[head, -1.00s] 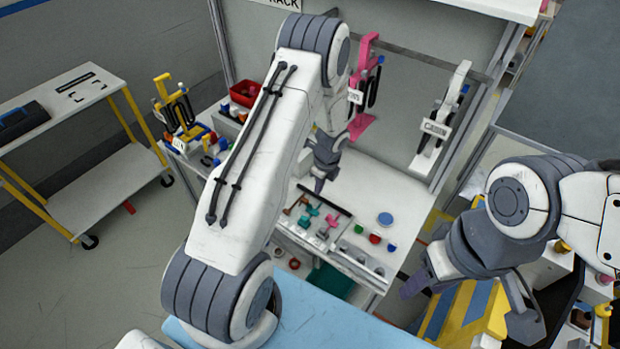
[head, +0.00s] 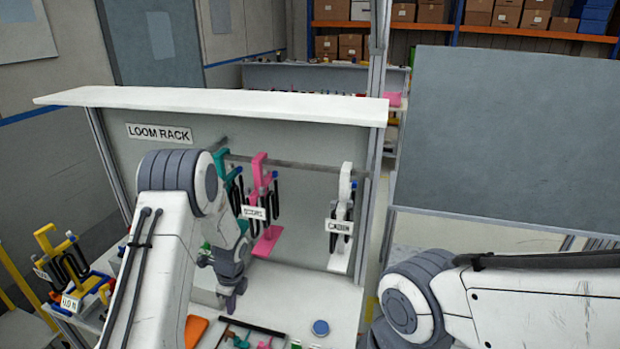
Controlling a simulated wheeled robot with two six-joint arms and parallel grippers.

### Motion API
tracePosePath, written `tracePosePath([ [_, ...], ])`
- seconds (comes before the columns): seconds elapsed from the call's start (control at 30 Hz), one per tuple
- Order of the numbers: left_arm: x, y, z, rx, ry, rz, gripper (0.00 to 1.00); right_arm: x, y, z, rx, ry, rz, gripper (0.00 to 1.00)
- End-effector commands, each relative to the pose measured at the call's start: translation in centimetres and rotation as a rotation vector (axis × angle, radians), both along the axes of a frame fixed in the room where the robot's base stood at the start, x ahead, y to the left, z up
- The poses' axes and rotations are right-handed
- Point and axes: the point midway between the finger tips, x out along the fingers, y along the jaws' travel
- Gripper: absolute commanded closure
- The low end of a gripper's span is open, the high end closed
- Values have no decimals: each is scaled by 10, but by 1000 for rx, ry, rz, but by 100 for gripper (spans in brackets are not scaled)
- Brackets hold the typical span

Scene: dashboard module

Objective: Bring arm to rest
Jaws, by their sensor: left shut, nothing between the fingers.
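My left arm comes up from the bottom left, and its gripper (head: 232,299) points down over the white bench in front of the rack. Its fingers look closed, with nothing seen between them. My right arm enters at the lower right, but its gripper is below the picture. The loom rack (head: 158,133) carries a teal holder (head: 222,166), a pink holder (head: 262,180) and a white holder (head: 343,215) along its rail, each with dark looms. My left arm partly covers the teal one.
A yellow holder (head: 52,245) stands at the left. The bench holds an orange item (head: 195,330), a blue disc (head: 320,327) and small coloured parts at the lower edge. A grey panel (head: 515,140) stands at the right. Shelves with boxes are far behind.

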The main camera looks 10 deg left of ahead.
Motion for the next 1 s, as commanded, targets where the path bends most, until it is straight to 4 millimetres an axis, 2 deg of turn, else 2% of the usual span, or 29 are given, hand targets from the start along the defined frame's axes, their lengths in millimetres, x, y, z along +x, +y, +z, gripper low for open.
tracePosePath([
  [0.13, -6, -54, 36, -14, -43, 123, 100, 0, 0, -18, 0, 0, -1, 50],
  [0.23, -29, -105, 69, -41, -74, 263, 100, 0, 0, -33, 0, 0, -2, 50],
  [0.3, -53, -139, 90, -65, -88, 369, 100, 0, 0, -42, 0, 0, -3, 50],
  [0.37, -78, -164, 105, -89, -95, 458, 100, 0, 0, -50, 0, 0, -3, 50],
  [0.5, -147, -209, 130, -146, -93, 663, 100, 0, 0, -68, 0, 0, -5, 50],
  [0.6, -198, -227, 139, -182, -74, 796, 100, 0, 0, -79, 0, 1, -6, 50],
  [0.7, -240, -235, 142, -206, -48, 903, 100, 0, 0, -87, 0, 1, -7, 50],
  [0.83, -276, -237, 143, -218, -19, 998, 100, 0, 0, -93, 0, 1, -7, 50],
  [0.87, -281, -237, 143, -219, -14, 1012, 96, 0, 0, -93, 0, 1, -7, 50],
  [0.9, -285, -237, 143, -220, -9, 1026, 81, 0, 0, -94, 0, 1, -8, 50],
  [0.97, -289, -237, 143, -220, -6, 1038, 58, 0, 0, -94, 0, 1, -8, 50],
  [1.0, -290, -237, 143, -220, -4, 1043, 50, 0, 0, -94, 0, 1, -8, 50],
])
